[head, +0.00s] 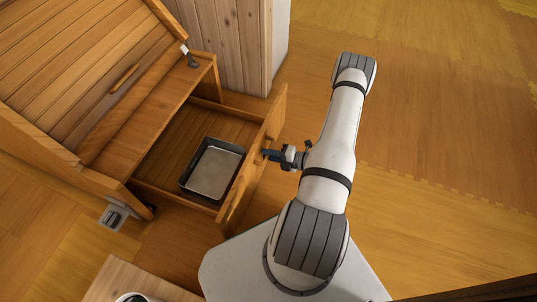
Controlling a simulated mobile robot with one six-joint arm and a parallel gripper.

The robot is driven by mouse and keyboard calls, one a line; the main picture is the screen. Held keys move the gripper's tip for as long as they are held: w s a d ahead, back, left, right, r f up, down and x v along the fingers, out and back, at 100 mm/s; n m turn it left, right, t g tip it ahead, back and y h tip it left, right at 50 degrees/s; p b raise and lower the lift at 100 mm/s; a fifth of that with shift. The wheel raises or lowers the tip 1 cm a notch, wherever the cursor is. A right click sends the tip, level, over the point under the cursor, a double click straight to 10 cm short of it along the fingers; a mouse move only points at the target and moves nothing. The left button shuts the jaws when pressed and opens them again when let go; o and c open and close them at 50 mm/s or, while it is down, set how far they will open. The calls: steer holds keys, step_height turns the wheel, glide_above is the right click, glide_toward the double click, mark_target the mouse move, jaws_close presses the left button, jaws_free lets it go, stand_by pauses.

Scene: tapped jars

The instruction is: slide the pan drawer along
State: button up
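The wooden pan drawer (168,149) is pulled out from a low wooden cabinet, its front panel (233,197) facing my arm. A dark-rimmed rectangular pan (212,171) with a pale flat bottom lies inside, towards the drawer's near end. My gripper (268,155) is at the outer side of the front panel, about midway along it. Its fingertips are small and partly hidden there. I cannot tell whether they are closed on a handle.
The slatted wooden cabinet (75,65) fills the upper left. A wooden panelled block (228,40) stands behind the drawer. A small wooden surface (130,280) with a round object is at the bottom left.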

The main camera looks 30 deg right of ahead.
steer(key=p+v, duration=0.2)
steer(key=v, duration=0.5)
steer(key=shift+s+d, duration=0.2)
steer(key=shift+s, duration=0.1)
stand_by(0.7)
